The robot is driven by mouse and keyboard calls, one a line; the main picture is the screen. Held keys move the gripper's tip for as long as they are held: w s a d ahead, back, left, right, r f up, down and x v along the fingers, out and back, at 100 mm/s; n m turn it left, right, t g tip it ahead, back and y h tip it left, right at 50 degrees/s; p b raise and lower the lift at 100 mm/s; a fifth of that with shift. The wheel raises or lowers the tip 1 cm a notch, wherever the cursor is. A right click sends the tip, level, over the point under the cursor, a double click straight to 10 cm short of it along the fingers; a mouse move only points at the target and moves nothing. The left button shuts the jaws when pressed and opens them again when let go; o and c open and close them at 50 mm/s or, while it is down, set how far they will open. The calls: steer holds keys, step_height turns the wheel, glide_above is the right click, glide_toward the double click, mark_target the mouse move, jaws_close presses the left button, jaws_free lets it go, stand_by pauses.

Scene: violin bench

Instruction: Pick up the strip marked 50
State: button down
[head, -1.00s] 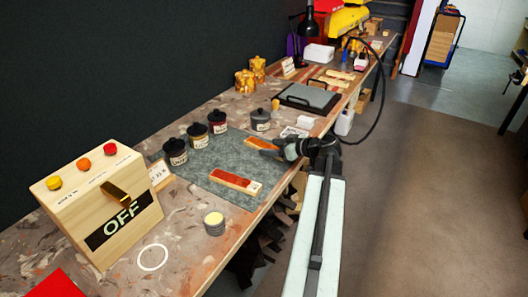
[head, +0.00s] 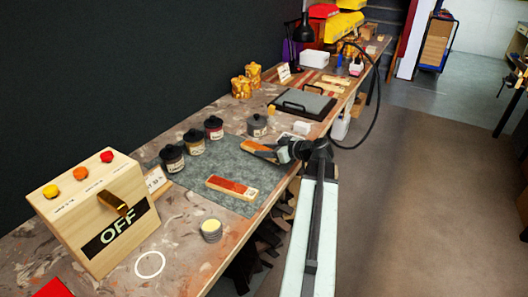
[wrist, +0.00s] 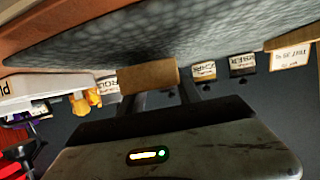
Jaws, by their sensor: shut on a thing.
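My gripper (head: 270,152) is shut on an orange-red strip (head: 256,146) at the far right part of the grey-green mat (head: 205,165). In the wrist view a plain tan end of the held strip (wrist: 148,77) shows between the fingers. No number can be read on it, and I cannot tell whether it clears the mat. A second red-orange strip (head: 226,186) with a pale labelled end lies flat on the mat, nearer and apart from my gripper. Its marking is too small to read.
Several dark-lidded jars stand along the mat's back edge, one of them here (head: 172,158). A wooden box marked OFF (head: 112,235) stands at the near left. A small round tin (head: 211,231) is near the front edge. A black-handled tray (head: 303,103) lies beyond my gripper.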

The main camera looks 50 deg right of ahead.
step_height(320, 180, up, 9)
steer(key=p, duration=0.7)
steer(key=shift+p, duration=0.4)
